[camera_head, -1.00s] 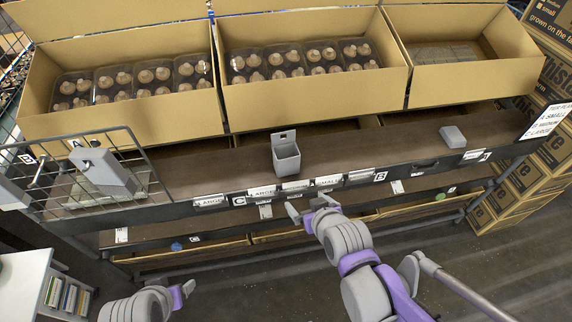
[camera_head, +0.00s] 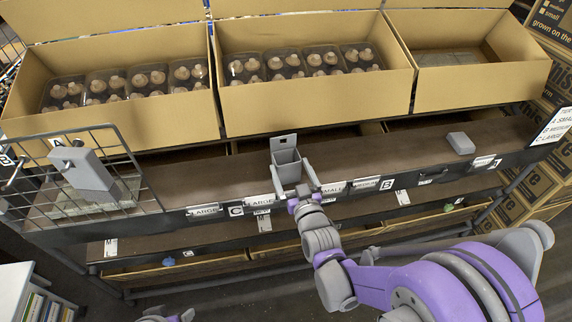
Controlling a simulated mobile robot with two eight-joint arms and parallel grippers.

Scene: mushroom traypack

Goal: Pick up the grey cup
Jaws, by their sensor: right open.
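The grey cup (camera_head: 286,156) is a small square holder with a tall back plate that has a hole in it. It stands upright on the dark shelf (camera_head: 220,172), near the shelf's front edge. My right gripper (camera_head: 292,176) is open at the cup's front, one finger at its left and one at its right. Whether the fingers touch the cup, I cannot tell. My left gripper (camera_head: 182,316) shows only partly at the bottom edge, low and far from the cup, and its jaws are not clear.
Cardboard boxes with mushroom trays (camera_head: 124,86) stand behind the shelf. The right box (camera_head: 470,82) holds no mushrooms. A wire basket (camera_head: 82,185) with a grey device is at left. A small grey block (camera_head: 461,143) lies at right. The shelf beside the cup is clear.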

